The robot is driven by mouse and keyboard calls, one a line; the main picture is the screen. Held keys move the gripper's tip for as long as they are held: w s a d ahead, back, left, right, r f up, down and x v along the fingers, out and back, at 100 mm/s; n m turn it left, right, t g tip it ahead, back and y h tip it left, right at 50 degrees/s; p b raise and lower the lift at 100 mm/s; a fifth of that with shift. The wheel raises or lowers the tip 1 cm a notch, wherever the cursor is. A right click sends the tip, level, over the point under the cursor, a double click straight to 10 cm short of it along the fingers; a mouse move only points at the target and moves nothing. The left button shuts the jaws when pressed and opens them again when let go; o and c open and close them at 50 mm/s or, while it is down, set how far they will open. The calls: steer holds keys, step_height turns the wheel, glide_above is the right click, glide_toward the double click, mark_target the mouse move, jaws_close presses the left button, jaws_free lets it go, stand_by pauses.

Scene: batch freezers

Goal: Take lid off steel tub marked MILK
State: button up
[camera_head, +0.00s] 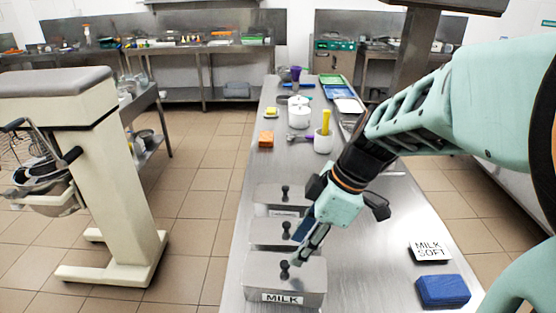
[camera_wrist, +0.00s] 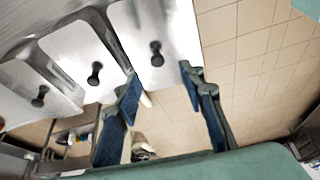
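The steel tub marked MILK (camera_head: 310,299) is the nearest of three lidded tubs on the steel table. Its flat steel lid (camera_head: 260,266) is on, with a black upright knob (camera_head: 285,268). In the head view my gripper (camera_head: 298,258) points down just right of this knob. In the wrist view the knob (camera_wrist: 156,54) of the nearest lid (camera_wrist: 180,25) shows in the gap between my two blue-padded fingers (camera_wrist: 160,72). The fingers are spread apart, with nothing between their pads. I cannot tell how far above the knob they are.
The middle tub (camera_head: 262,233) and far tub (camera_head: 265,193) stand close behind, with knobbed lids. A MILK SOFT sign (camera_head: 431,251) and a blue block (camera_head: 442,290) are at right. White pots (camera_head: 299,115) and trays (camera_head: 348,105) stand farther back. A mixer (camera_head: 115,150) stands left.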

mark_target(285, 263)
steer(key=b+x, duration=0.2)
steer(key=x, duration=0.5)
steer(key=shift+w, duration=0.15)
steer(key=shift+r, duration=0.1)
steer(key=shift+c, duration=0.7)
jaws_close()
